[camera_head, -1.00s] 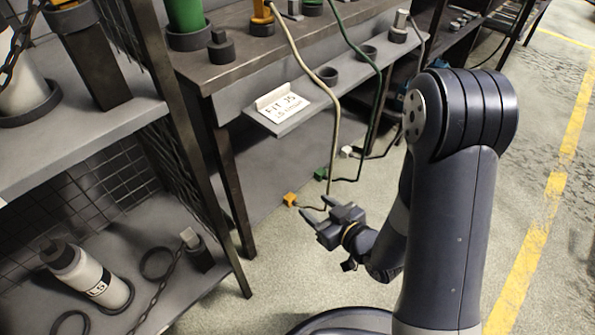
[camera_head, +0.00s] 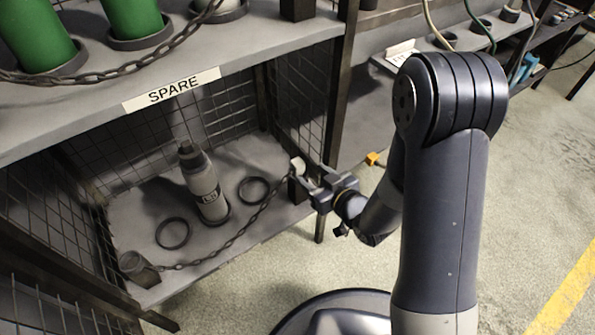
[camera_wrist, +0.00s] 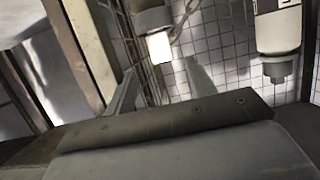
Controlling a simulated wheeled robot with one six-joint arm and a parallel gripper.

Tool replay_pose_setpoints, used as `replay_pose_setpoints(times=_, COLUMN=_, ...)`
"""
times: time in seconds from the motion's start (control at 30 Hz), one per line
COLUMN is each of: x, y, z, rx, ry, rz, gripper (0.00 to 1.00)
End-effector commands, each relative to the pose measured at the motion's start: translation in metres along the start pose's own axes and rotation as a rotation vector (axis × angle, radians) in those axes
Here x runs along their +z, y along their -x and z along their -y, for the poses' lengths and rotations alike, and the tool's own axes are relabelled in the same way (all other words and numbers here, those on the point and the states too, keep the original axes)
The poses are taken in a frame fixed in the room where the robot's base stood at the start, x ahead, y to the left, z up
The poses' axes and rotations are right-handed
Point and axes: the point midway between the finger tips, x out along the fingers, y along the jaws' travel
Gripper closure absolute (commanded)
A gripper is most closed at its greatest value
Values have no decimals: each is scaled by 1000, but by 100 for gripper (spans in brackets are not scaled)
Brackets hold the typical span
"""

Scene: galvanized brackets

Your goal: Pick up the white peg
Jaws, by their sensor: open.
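The white peg (camera_head: 297,165) stands in a dark block-like holder (camera_head: 296,188) at the right front of the lower shelf. A chain (camera_head: 240,228) runs from near it to a small dark cup at the left. My gripper (camera_head: 312,177) is beside the peg, on its right in the head view, and partly overlaps the holder. In the wrist view, which looks upside down, the white peg end (camera_wrist: 160,47) shows bright between the two open fingers of my gripper (camera_wrist: 160,68). No contact is visible, and the gap to the peg is hard to judge.
A grey-white bottle (camera_head: 204,188) stands on the lower shelf (camera_head: 140,205) between two dark rings. Wire mesh closes the shelf's sides and back. A post (camera_head: 340,110) rises behind my gripper. Green cylinders stand on the upper shelf, labelled SPARE.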

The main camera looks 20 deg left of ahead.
Motion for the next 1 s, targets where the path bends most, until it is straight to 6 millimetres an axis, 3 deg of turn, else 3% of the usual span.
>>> replay_pose_setpoints(times=0.33, x=0, y=-46, z=4, rx=-2, ry=1, rz=-2, gripper=47)
replay_pose_setpoints(times=0.67, x=-2, y=-52, z=3, rx=0, ry=0, rz=0, gripper=47)
replay_pose_setpoints(times=1.0, x=-2, y=-52, z=3, rx=0, ry=0, rz=0, gripper=75)
